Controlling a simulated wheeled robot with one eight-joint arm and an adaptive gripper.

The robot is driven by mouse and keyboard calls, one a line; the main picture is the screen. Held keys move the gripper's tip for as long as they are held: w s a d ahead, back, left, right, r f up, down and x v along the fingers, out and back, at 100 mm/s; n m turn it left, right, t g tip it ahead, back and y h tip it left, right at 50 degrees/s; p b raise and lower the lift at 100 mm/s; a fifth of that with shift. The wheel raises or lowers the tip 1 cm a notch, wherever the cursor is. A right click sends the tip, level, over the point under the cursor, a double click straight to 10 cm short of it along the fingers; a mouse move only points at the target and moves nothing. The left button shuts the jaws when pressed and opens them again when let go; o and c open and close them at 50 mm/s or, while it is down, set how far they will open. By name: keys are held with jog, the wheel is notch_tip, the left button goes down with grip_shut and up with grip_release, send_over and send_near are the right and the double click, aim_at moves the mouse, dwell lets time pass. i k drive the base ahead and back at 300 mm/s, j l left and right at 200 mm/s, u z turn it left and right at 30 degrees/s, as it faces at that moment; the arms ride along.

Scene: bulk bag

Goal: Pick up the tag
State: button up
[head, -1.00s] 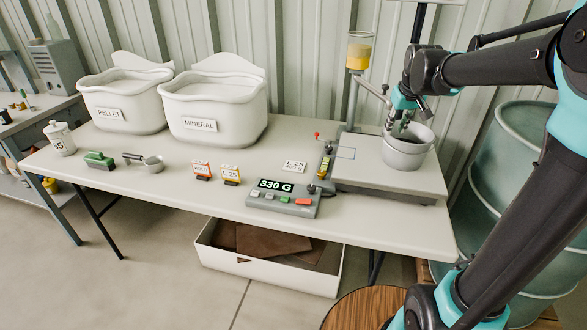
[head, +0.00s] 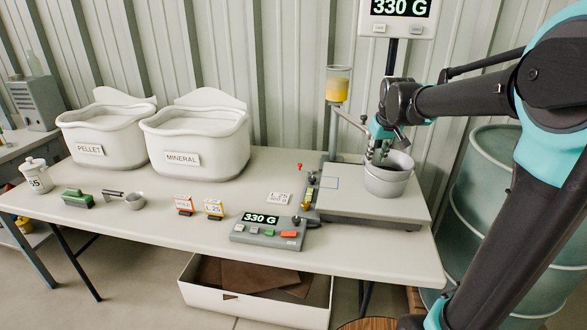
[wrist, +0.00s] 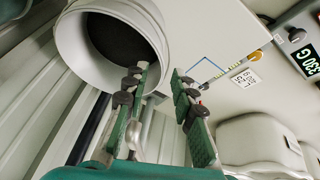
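Two small upright tags stand on the table in the head view: an orange-topped tag (head: 184,204) and a yellow-topped tag (head: 214,208) reading L 25. A flat white card (head: 279,198) with print lies to their right. Which one is the tag is not certain. My gripper (head: 379,156) is far to the right of them, at the rim of a grey-white pot (head: 388,182) on the scale. In the wrist view its fingers (wrist: 158,76) are apart, with the left finger overlapping the pot's rim. I see nothing held between them.
The scale plate (head: 345,203) bears the pot. A button box (head: 268,232) reading 330 G sits at the table's front. The PELLET bin (head: 104,135) and MINERAL bin (head: 195,145) stand at the back left. A green-handled tool (head: 77,198) and a scoop (head: 134,201) lie left of the tags.

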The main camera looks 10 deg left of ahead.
aim_at(183, 204)
jog(key=u, duration=1.5)
